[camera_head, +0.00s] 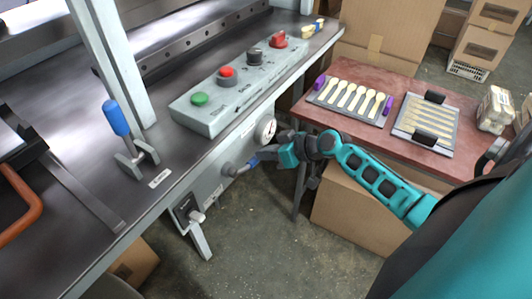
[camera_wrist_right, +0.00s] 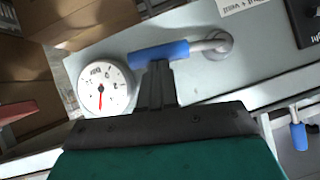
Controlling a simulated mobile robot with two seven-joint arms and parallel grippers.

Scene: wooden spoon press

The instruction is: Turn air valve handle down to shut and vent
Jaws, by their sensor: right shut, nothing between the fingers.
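The air valve handle has a blue grip (camera_head: 253,162) on a metal stem, sticking out sideways to the right from a round fitting (camera_head: 230,169) on the press's grey front panel. In the right wrist view the blue grip (camera_wrist_right: 160,53) lies nearly level, left of its metal fitting (camera_wrist_right: 218,42). My right gripper (camera_head: 264,156) is at the outer end of the grip. In the wrist view its closed fingers (camera_wrist_right: 156,68) overlap the grip's lower edge, with nothing between them; I cannot tell whether they touch it. My left gripper is not in view.
A round gauge (camera_head: 265,129) sits close beside the handle, its red needle showing in the wrist view (camera_wrist_right: 105,88). Above is a control box (camera_head: 225,100) with buttons. A red table (camera_head: 395,140) with spoon trays stands to the right. A black switch (camera_head: 187,208) is lower left.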

